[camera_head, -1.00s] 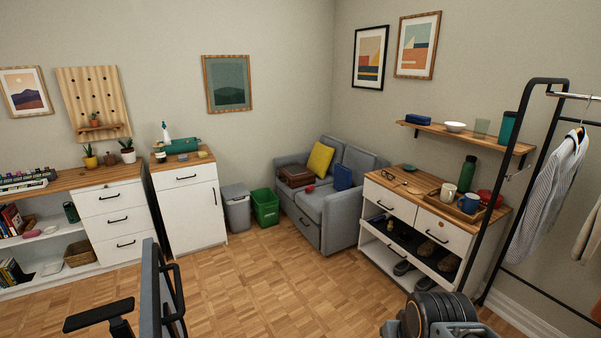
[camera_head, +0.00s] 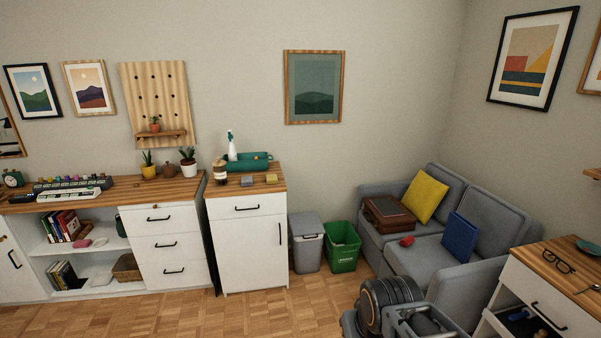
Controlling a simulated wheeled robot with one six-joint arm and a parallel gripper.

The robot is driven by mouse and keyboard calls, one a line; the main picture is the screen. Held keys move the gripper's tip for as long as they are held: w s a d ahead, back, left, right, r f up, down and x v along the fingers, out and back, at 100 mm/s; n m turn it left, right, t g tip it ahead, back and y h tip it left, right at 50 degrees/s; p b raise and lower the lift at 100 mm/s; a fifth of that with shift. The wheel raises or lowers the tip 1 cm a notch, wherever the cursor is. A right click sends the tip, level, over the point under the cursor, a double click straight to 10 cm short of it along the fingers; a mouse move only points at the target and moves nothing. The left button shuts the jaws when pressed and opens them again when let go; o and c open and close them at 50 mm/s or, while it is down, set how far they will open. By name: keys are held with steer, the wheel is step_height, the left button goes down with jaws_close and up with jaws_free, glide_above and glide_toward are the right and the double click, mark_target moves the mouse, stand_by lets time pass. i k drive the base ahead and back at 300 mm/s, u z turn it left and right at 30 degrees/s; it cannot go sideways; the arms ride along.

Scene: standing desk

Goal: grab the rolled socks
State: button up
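A small red rounded bundle (camera_head: 407,241) lies on the seat of the grey sofa (camera_head: 430,262), near the seat's front left. It looks like the rolled socks, but it is too small to be sure. It sits between a brown case and a blue book-like item. Part of my own arm shows at the bottom, in front of the sofa. My gripper's fingers do not show.
A brown case (camera_head: 387,214), yellow cushion (camera_head: 426,197) and blue item (camera_head: 460,238) are on the sofa. A green bin (camera_head: 343,247) and grey bin (camera_head: 306,243) stand left of it. A wooden-topped dresser (camera_head: 560,290) stands at right. Some parquet floor (camera_head: 270,312) is clear.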

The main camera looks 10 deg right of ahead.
mark_target(408, 239)
steer(key=z, duration=0.35)
steer(key=i, duration=2.3)
steer(key=z, duration=0.75)
steer(key=i, duration=0.6)
steer(key=z, duration=0.25)
